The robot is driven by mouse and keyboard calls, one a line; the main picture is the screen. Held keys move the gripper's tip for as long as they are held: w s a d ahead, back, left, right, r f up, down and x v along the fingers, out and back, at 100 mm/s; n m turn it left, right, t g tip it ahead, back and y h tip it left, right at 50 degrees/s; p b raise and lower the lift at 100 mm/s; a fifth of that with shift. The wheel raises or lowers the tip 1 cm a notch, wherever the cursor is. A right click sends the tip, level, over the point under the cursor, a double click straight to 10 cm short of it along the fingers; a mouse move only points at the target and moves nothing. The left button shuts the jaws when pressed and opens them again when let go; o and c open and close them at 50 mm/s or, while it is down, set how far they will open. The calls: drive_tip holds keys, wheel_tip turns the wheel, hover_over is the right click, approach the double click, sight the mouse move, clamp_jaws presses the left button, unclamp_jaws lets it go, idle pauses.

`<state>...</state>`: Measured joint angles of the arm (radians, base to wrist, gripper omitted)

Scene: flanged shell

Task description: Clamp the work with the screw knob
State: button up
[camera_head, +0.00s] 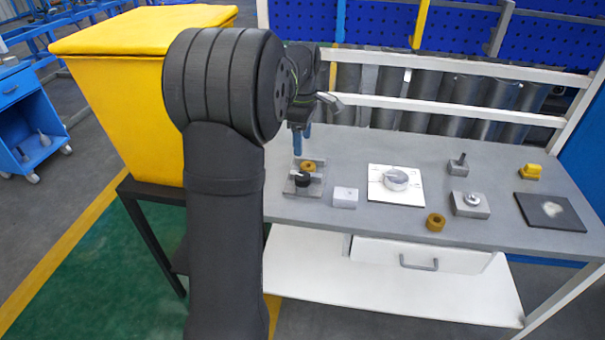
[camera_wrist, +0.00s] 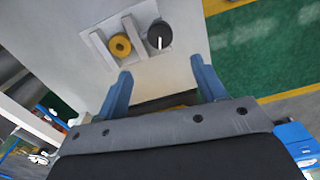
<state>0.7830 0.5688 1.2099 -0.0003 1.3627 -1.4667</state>
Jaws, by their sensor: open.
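The screw knob (camera_head: 302,180) is black and round. It sits at the near side of a grey clamp fixture (camera_head: 316,190) at the left of the bench. The work, a brass-coloured ring (camera_head: 308,166), sits in the fixture just behind the knob. In the wrist view the ring (camera_wrist: 120,45) and the knob (camera_wrist: 160,36), which has a pale line on it, lie side by side beyond the fingers. My gripper (camera_head: 299,140) is above the fixture with blue fingers. The wrist view shows the fingers (camera_wrist: 162,82) wide apart with nothing between them. Whether the ring touches the screw's end cannot be told.
A white block (camera_head: 345,197) stands right of the fixture. Further right are a white plate (camera_head: 378,193) bearing a metal disc, a loose brass ring (camera_head: 436,222), grey blocks (camera_head: 470,205), a yellow piece (camera_head: 530,172) and a black pad (camera_head: 552,213). A yellow bin (camera_head: 125,110) stands left.

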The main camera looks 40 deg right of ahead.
sight(303, 176)
wheel_tip(303, 176, down, 12)
drive_tip(key=shift+f, duration=0.25)
drive_tip(key=c, duration=1)
